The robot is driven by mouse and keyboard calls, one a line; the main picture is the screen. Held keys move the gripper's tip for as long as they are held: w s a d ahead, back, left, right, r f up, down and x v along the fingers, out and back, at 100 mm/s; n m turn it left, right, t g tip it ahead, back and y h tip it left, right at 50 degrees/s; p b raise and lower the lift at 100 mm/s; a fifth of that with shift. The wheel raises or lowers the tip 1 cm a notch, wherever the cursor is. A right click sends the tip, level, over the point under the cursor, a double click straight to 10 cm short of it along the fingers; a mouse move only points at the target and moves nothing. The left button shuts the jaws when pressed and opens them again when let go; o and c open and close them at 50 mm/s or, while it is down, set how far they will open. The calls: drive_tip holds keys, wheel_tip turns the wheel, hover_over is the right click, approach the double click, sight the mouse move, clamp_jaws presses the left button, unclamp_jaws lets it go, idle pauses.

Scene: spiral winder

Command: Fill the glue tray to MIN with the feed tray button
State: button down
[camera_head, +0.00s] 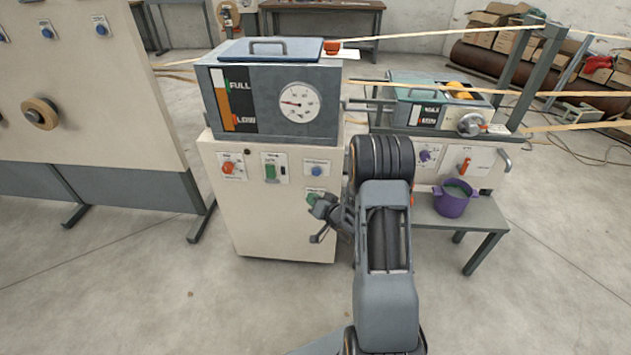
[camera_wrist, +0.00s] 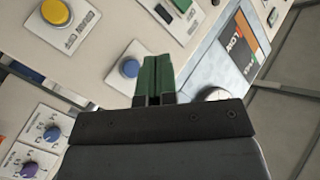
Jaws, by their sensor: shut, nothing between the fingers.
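My gripper (camera_head: 316,203) is shut and empty in front of the white cabinet, low on its front panel. Its green fingers show in the wrist view (camera_wrist: 156,72), beside a blue button (camera_wrist: 130,68); I cannot tell whether they touch the panel. A blue button (camera_head: 317,171) also shows on the cabinet in the head view, above the gripper. Its label is too small to read, so I cannot confirm it as the feed tray button. The glue tray (camera_head: 412,112) stands at the right with a MAX/MIN level strip; its level is too small to read.
A tank (camera_head: 262,110) with a FULL/LOW strip and dial sits on the cabinet (camera_head: 262,220). A purple pot (camera_head: 453,200) stands on a low bench at right. Open floor lies in front.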

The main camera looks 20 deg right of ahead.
sight(316, 172)
drive_tip(key=shift+f, duration=0.25)
drive_tip(key=w+d+b, duration=0.1)
drive_tip(key=w+d, duration=0.3)
drive_tip(key=w, duration=0.3)
drive_tip(key=shift+w+d, duration=0.15)
drive_tip(key=shift+w, duration=0.15)
idle(0.3)
drive_tip(key=shift+w+d, duration=0.1)
idle(2.0)
drive_tip(key=shift+w+d, duration=0.1)
drive_tip(key=shift+w, duration=0.1)
